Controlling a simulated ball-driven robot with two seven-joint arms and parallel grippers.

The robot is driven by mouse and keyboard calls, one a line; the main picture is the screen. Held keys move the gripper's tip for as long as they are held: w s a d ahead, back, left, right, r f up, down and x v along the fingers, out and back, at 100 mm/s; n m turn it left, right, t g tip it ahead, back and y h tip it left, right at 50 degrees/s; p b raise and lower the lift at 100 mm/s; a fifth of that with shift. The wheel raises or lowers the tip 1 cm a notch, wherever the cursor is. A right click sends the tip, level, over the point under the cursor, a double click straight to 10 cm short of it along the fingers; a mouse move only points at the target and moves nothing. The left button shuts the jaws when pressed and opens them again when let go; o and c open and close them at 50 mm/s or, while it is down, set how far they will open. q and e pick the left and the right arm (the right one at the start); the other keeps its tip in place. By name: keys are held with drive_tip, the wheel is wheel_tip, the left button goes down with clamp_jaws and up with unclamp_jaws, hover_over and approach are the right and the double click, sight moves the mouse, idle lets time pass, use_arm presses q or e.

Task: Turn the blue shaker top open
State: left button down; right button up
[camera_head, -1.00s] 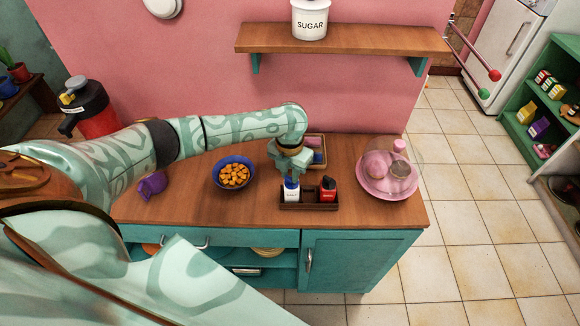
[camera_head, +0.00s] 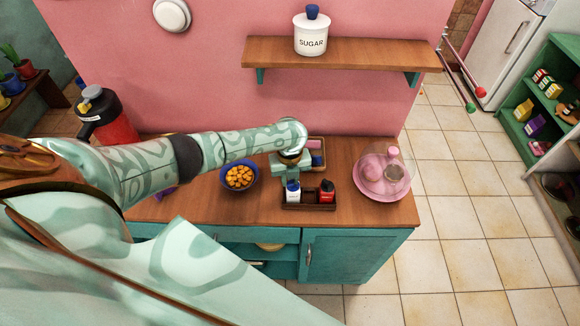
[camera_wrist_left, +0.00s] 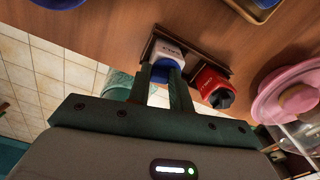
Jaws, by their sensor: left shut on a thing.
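The white shaker (camera_head: 293,197) with its blue top (camera_head: 292,185) stands upright at the left end of a dark wooden caddy (camera_head: 310,207) on the counter. My left gripper (camera_head: 291,179) reaches down over it from behind and is shut on the blue top. In the left wrist view, the two fingers (camera_wrist_left: 161,78) sit on either side of the blue top (camera_wrist_left: 165,71), and the white body (camera_wrist_left: 169,51) shows beyond. I cannot tell how far the top is turned. My right gripper is not in view.
A red shaker (camera_head: 327,191) with a black top stands beside it in the caddy. A blue bowl (camera_head: 257,177) of orange cubes is to the left, a pink plate (camera_head: 397,190) under a clear dome to the right. A tray (camera_head: 321,158) lies behind. A shelf (camera_head: 345,55) hangs above.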

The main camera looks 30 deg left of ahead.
use_arm(q)
drive_tip(key=shift+s+r+n+p, duration=0.1)
drive_tip(key=shift+n+p, duration=0.7)
drive_tip(key=shift+n, duration=0.6)
drive_tip(key=shift+d+n+p, duration=0.1)
drive_tip(key=shift+n+p, duration=0.2)
drive_tip(key=shift+n, duration=0.3)
drive_tip(key=shift+s+n+p, duration=0.15)
drive_tip(key=shift+n+p, duration=0.4)
drive_tip(key=shift+n, duration=0.55)
drive_tip(key=c, duration=1.2)
unclamp_jaws()
drive_tip(key=shift+c, duration=0.2)
